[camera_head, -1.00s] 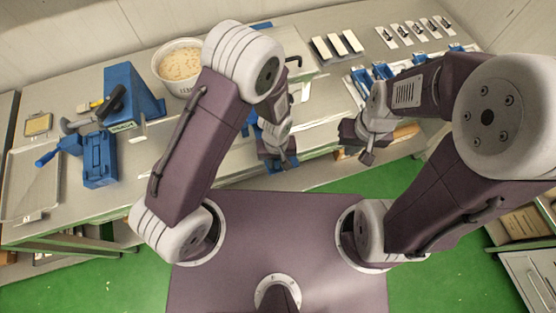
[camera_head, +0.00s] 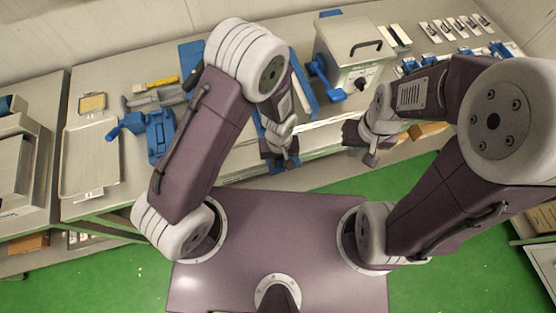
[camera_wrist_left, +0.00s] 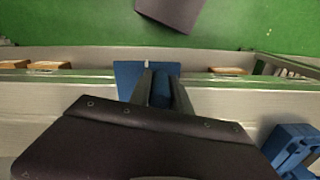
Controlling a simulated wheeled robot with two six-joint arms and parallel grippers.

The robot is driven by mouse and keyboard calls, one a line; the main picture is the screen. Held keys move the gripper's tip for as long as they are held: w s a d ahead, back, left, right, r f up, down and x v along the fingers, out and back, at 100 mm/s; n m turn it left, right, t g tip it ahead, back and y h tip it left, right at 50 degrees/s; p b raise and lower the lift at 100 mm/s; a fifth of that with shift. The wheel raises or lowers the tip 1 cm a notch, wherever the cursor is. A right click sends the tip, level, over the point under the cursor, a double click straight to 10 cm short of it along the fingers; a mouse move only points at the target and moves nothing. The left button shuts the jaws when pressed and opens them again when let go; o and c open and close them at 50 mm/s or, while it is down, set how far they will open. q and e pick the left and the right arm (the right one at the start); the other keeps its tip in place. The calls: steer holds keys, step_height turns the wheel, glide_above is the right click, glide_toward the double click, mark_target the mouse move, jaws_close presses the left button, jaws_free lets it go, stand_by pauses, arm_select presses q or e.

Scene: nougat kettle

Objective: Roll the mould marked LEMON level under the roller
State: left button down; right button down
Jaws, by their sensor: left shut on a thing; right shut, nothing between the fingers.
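My left gripper (camera_head: 280,158) is shut on a blue piece and hangs at the front of the bench. In the left wrist view the blue piece (camera_wrist_left: 129,77) shows at the fingertips (camera_wrist_left: 160,88) as a flat plate, apparently clear of the bench; no mark is readable. A blue device with a handle (camera_head: 126,126), possibly the roller, stands on the bench left of my left arm. It also seems to show in the left wrist view (camera_wrist_left: 291,150). My right gripper (camera_head: 362,140) is shut and empty near the bench's front edge. The LEMON mark is not legible.
A metal tray (camera_head: 90,172) lies at the bench's left end. A pale box with a dark handle (camera_head: 348,50) stands behind my grippers. Several blue moulds (camera_head: 408,66) and small cards (camera_head: 455,26) sit at the back right. My left arm hides part of the bench.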

arm_select(q)
steer(key=shift+w+d+r, duration=0.1)
steer(key=shift+w+d, duration=0.1)
steer(key=shift+d, duration=0.15)
steer(key=c, duration=1.4)
jaws_free()
steer(key=shift+o, duration=1)
steer(key=shift+s+a, duration=0.1)
steer(key=shift+a, duration=0.1)
step_height(320, 180, up, 9)
steer(key=shift+b, duration=0.5)
